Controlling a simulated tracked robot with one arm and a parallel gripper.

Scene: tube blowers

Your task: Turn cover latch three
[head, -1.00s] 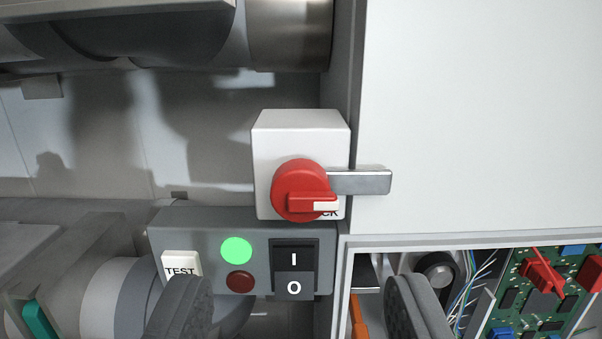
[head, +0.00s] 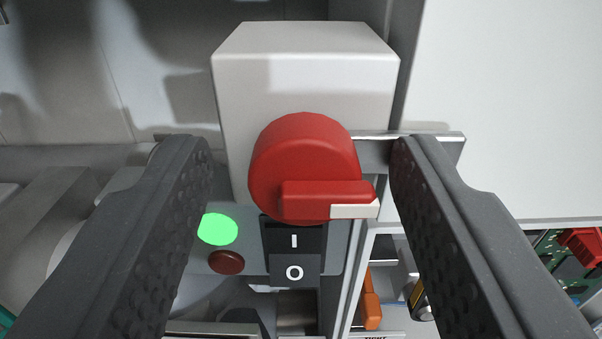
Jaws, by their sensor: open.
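The cover latch is a red round knob (head: 303,150) with a raised red handle bar, white at its right end. The bar lies roughly level and points right. The knob sits on the front of a white box (head: 305,75). A flat metal tongue (head: 440,146) extends from behind the knob to the right, over the edge of the white cover panel (head: 520,110). My gripper (head: 300,150) is open, with one dark finger left of the knob and one right of it. Neither finger visibly touches the knob. The right finger hides part of the tongue.
Below the knob is a grey control box with a lit green lamp (head: 217,229), a dark red button (head: 226,262) and a black I/O rocker switch (head: 293,250). At lower right, an open compartment holds an orange part (head: 370,300) and a green circuit board (head: 565,262).

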